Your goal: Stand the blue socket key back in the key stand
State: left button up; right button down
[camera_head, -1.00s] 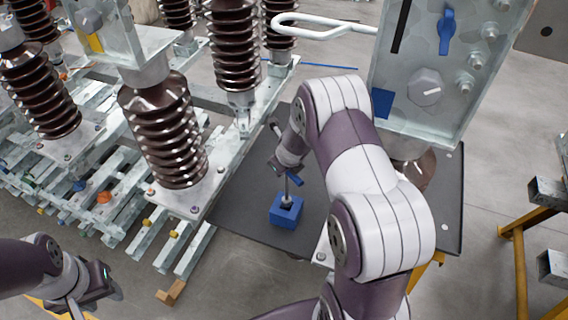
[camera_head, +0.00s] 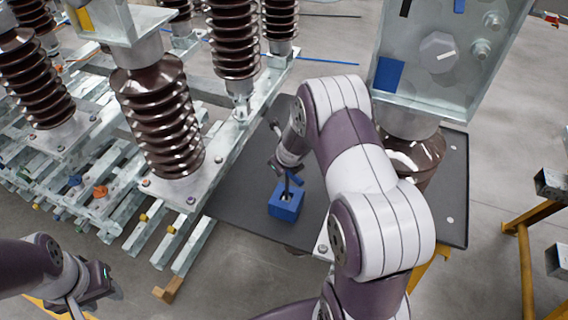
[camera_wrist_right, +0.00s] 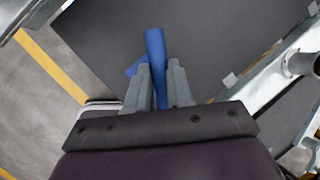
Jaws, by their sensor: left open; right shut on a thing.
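The key stand is a small blue block (camera_head: 285,207) on the dark grey mat in the middle of the head view. My right gripper (camera_head: 284,164) is just above it, shut on the blue socket key (camera_head: 294,180). The key's blue handle also shows between the fingers in the right wrist view (camera_wrist_right: 155,48). The key points down, roughly upright, with its lower end at the top opening of the stand. I cannot tell how deep it sits. My left gripper (camera_head: 97,292) is open and empty at the lower left, far from the stand.
The dark mat (camera_head: 240,205) is clear around the stand. Brown ribbed insulators (camera_head: 160,120) on metal rails stand to the left. A grey metal cabinet (camera_head: 440,75) stands to the right, with a yellow frame (camera_head: 524,265) beyond the mat.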

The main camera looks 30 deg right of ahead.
jog(key=shift+f+b, duration=1)
jog(key=shift+f, duration=0.25)
jog(key=shift+r, duration=0.1)
jog(key=c, duration=0.9)
grip_release()
jog(key=p+v, duration=0.3)
jog(key=v, duration=0.9)
jog(key=shift+s+r+p, duration=0.25)
jog(key=shift+p, duration=0.15)
